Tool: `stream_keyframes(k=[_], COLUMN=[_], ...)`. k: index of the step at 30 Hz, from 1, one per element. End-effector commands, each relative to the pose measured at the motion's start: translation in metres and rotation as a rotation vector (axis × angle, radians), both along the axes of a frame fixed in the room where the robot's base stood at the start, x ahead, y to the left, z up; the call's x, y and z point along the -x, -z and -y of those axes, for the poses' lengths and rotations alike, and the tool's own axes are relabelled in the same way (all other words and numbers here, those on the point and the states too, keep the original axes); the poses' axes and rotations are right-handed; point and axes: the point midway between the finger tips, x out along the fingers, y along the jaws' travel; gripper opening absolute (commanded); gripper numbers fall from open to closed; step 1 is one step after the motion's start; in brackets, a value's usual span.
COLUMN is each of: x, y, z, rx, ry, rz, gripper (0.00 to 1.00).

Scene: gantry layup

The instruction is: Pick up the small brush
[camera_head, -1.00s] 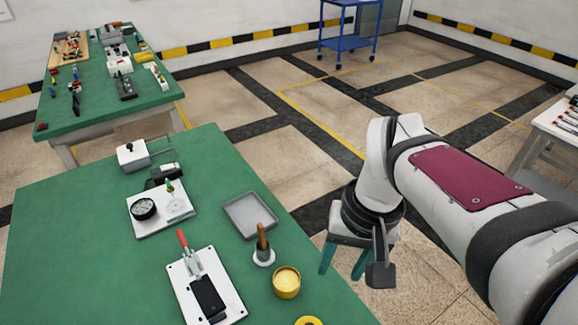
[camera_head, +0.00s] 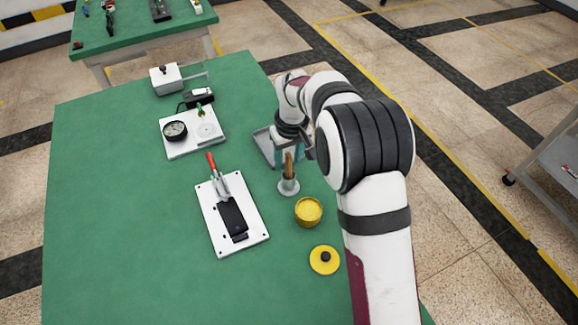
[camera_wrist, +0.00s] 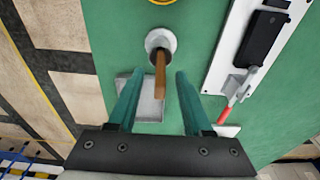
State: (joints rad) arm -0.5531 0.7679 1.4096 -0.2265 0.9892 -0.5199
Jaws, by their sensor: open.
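The small brush stands handle-up in a small pale round holder (camera_head: 288,186) on the green table. Its brown handle (camera_head: 289,163) shows in the head view, and its bristles are hidden in the holder. In the wrist view the brown handle (camera_wrist: 160,80) points from the holder (camera_wrist: 160,41) toward the camera. My gripper (camera_wrist: 157,77) is open, with its two teal fingers on either side of the handle in the picture and a gap on both sides. In the head view my gripper (camera_head: 287,150) is close behind the handle, partly hidden by it.
A grey tray (camera_head: 263,143) lies just behind the holder, under my gripper. A white plate with a red-handled clamp (camera_head: 212,161) is to the left. A dial gauge (camera_head: 174,131) sits farther back.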

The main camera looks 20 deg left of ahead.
Motion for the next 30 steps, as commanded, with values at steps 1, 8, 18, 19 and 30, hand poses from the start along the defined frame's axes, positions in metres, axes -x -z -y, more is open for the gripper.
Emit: stream_keyframes(k=[1, 8, 18, 19, 30], x=[0.000, -0.002, -0.002, -0.002, -0.002], y=[0.009, 0.020, 0.019, 0.019, 0.019], z=[0.000, -0.002, -0.002, -0.002, -0.001], rx=[0.002, 0.000, 0.000, 0.000, 0.000], ry=[0.000, 0.002, 0.002, 0.002, 0.002], rz=[-0.002, 0.001, 0.001, 0.001, 0.001], gripper=[0.50, 0.50, 0.03, 0.00, 0.00])
